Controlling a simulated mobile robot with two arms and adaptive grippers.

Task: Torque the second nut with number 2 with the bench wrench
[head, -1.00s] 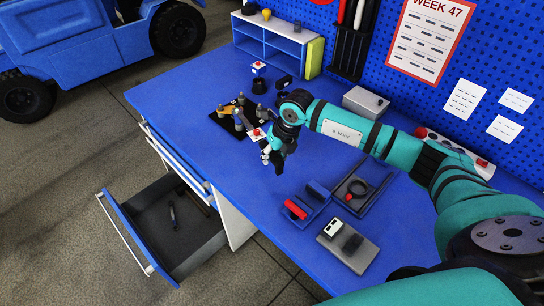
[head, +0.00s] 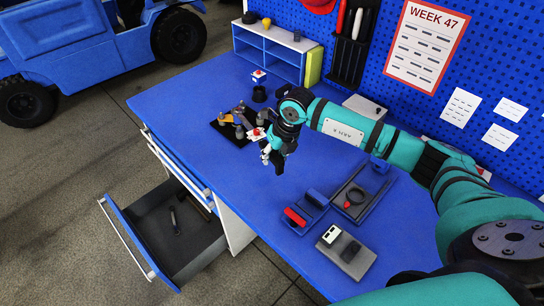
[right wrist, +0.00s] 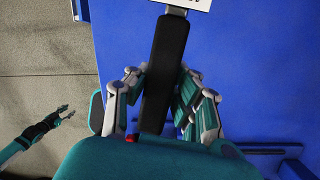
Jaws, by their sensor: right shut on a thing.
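My right gripper (head: 272,158) is shut on a black bar (right wrist: 165,68), seemingly the bench wrench's handle. A white block with a dark marking (right wrist: 186,3) shows at the bar's far end, cut off by the frame. In the head view a white and red piece (head: 256,134) sits beside the gripper, at the near right side of the fixture. The fixture is a dark plate (head: 222,131) with several grey posts and a yellow part. Nut number 2 cannot be told apart, and contact with a nut is unclear. My left gripper (right wrist: 66,111) looks open and empty, away from the bench.
A red-capped white block on a dark stand (head: 259,88) stands behind the fixture. A blue shelf (head: 270,50) is at the back. Dark trays (head: 378,196), a red item (head: 295,217) and a grey box (head: 346,250) lie at right. A drawer (head: 170,225) stands open.

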